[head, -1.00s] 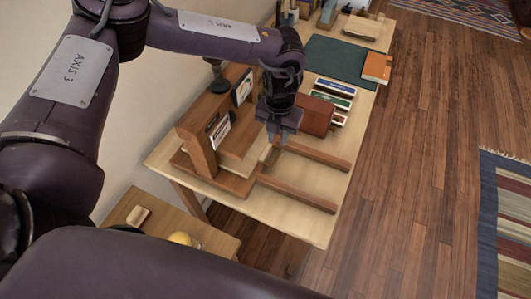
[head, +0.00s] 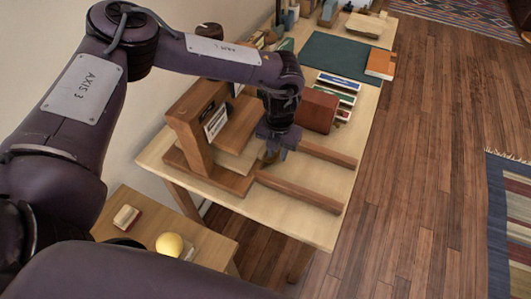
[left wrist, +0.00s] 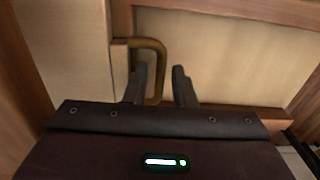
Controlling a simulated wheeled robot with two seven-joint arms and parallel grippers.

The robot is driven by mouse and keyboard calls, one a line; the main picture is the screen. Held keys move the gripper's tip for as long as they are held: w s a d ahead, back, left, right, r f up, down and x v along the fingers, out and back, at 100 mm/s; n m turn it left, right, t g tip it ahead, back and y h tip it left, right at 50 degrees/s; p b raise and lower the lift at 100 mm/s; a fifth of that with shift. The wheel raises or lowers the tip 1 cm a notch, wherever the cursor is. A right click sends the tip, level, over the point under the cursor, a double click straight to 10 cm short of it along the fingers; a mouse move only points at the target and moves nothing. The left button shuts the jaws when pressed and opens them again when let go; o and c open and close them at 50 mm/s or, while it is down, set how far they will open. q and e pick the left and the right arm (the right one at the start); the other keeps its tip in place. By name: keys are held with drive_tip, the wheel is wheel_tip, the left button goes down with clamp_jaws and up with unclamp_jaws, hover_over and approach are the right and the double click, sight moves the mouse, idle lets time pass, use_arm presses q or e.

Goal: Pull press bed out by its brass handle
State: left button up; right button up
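The wooden press (head: 190,140) stands on the pale table. Its pale press bed (head: 236,161) lies low in the frame, at the inner end of two wooden rails. The brass handle (left wrist: 158,62) is a bent bar on the bed's face in the left wrist view. In the head view my left gripper (head: 273,152) is low at the bed's front and mostly hides the handle. In the left wrist view the left gripper's fingers (left wrist: 160,85) are apart, with the handle's long bar between them and gaps showing. My right gripper is not in view.
The near rail (head: 298,191) and far rail (head: 328,154) run along the tabletop (head: 310,228), with bare wood between them. A brown box (head: 317,110) stands close behind my gripper. A lower side table (head: 215,240) holds a yellow ball (head: 170,244).

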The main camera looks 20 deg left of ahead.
use_arm(q)
drive_tip(key=shift+c, duration=0.3)
clamp_jaws()
drive_tip(key=shift+s+d, duration=0.1)
drive_tip(key=shift+d, duration=2.8)
drive_tip(key=shift+s+d+b, duration=0.1)
drive_tip(key=shift+d+b, duration=0.7)
drive_tip(key=shift+d, duration=2.1)
drive_tip(key=shift+s+d+b, duration=0.1)
drive_tip(key=shift+d+b, duration=0.8)
drive_tip(key=shift+d, duration=1.9)
drive_tip(key=d+b, duration=0.2)
drive_tip(key=d, duration=0.3)
drive_tip(key=shift+s+d, duration=0.1)
drive_tip(key=shift+d, duration=0.25)
drive_tip(key=shift+o, duration=0.3)
unclamp_jaws()
